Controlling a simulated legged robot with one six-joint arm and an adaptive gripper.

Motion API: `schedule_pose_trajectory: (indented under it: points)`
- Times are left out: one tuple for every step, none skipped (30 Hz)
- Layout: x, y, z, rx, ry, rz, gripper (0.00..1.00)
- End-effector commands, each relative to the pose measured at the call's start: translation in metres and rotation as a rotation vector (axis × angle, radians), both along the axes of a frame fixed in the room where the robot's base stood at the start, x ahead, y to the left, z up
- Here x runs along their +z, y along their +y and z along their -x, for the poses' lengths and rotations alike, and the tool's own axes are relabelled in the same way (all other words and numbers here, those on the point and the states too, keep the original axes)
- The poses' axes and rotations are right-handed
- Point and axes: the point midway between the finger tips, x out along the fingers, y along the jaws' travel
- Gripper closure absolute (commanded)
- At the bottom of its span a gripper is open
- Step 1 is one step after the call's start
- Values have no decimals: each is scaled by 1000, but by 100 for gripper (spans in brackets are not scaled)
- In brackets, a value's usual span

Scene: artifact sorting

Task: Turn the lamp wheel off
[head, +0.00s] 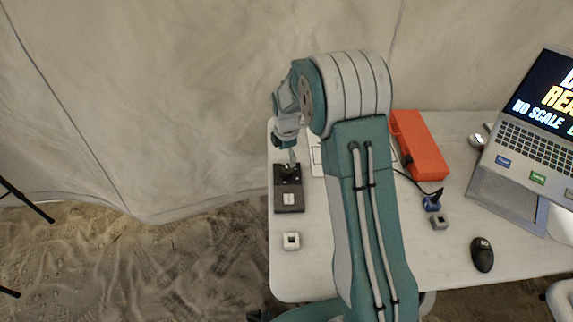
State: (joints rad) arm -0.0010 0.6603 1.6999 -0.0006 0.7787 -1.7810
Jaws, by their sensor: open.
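A small dark box (289,199) lies near the left edge of the white table. It has a dark round knob (288,170) at its far end, which looks like the wheel, and a pale switch-like plate (289,200) at its near end. My gripper (291,157) points down right above the knob, with its tips close to it. The gripper is open, but its fingers are small and partly hidden here. I cannot tell whether they touch the knob, nor how the knob is turned. No lamp is clearly recognisable.
My arm covers the table's middle. A small white block (291,241) sits nearer on the table (306,277). An orange-red case (418,147), blue and grey blocks (440,222), a black mouse (482,254) and a laptop (526,145) are to the right.

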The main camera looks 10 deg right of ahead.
Motion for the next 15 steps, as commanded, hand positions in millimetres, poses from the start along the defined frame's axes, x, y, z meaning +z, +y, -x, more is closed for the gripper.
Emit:
schedule_pose_trajectory:
  points:
    - [12, 0, -1, 0, -4, 0, 10]
    - [18, 0, -1, 0, -4, 0, 10]
    - [25, 0, -1, 0, -4, 0, 10]
    - [30, 1, -1, 0, -3, 0, 10]
    - [35, 1, -1, 0, -4, 0, 10]
    - [40, 1, -1, 1, -2, 1, 10]
    - [43, 1, -1, 0, -2, 1, 10]
    - [46, 1, -2, 1, -2, 1, 10]
    - [49, 1, -2, 0, -2, 1, 10]
    - [51, 1, -1, 0, -2, 1, 10]
    - [52, 1, -1, 0, -1, 1, 10]
    - [53, 1, -1, 0, -1, 1, 10]
    - [54, 1, -1, 0, 0, 1, 10]
    - [54, 1, -1, 0, 0, 0, 10]
    - [54, 1, -1, 0, 0, 0, 10]
